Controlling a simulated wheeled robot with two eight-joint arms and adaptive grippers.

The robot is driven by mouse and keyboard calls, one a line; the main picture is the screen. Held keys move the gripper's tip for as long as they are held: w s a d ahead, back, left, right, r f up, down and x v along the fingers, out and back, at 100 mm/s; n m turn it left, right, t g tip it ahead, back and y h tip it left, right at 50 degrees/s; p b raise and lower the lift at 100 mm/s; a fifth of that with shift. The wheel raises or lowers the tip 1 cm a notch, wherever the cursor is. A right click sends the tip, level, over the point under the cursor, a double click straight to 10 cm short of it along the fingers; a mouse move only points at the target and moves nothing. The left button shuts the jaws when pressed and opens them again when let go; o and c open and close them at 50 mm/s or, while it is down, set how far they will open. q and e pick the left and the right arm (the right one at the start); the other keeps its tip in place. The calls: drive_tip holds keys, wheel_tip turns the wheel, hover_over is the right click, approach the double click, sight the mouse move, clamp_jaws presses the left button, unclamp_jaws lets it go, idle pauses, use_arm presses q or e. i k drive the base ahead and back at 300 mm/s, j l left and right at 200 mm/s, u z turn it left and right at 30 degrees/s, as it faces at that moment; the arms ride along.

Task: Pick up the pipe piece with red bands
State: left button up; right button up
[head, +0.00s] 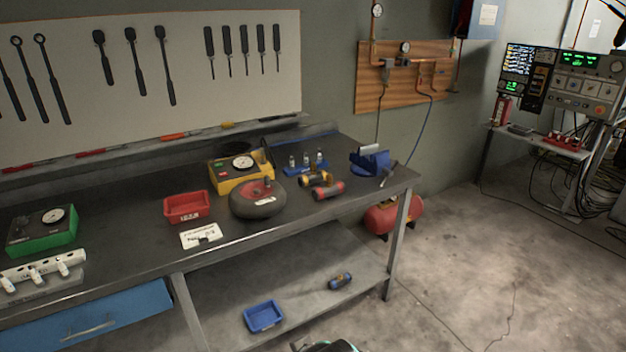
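The pipe piece with red bands (328,190) lies on its side on the dark workbench top, towards the right end and near the front edge. It is a short dark cylinder with a red band at each end. A similar pipe piece with yellow bands (314,179) lies just behind it; I cannot tell if they touch. Neither of my grippers can be made out. Only a small dark part of my own body shows at the bottom edge.
A dark round tank (257,200) stands left of the pipe pieces, and a blue vise (370,161) to their right. A red tray (186,207) is further left. A blue-banded piece (341,281) and a blue tray (263,316) lie on the lower shelf. The floor at right is open.

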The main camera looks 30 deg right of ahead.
sight(319, 194)
drive_tip(key=i+l+z, duration=0.15)
drive_tip(key=z, duration=0.3)
drive_tip(key=i+z, duration=0.2)
drive_tip(key=z, duration=0.3)
drive_tip(key=i+l+z, duration=0.1)
drive_tip(key=z, duration=0.35)
drive_tip(key=i+j, duration=0.05)
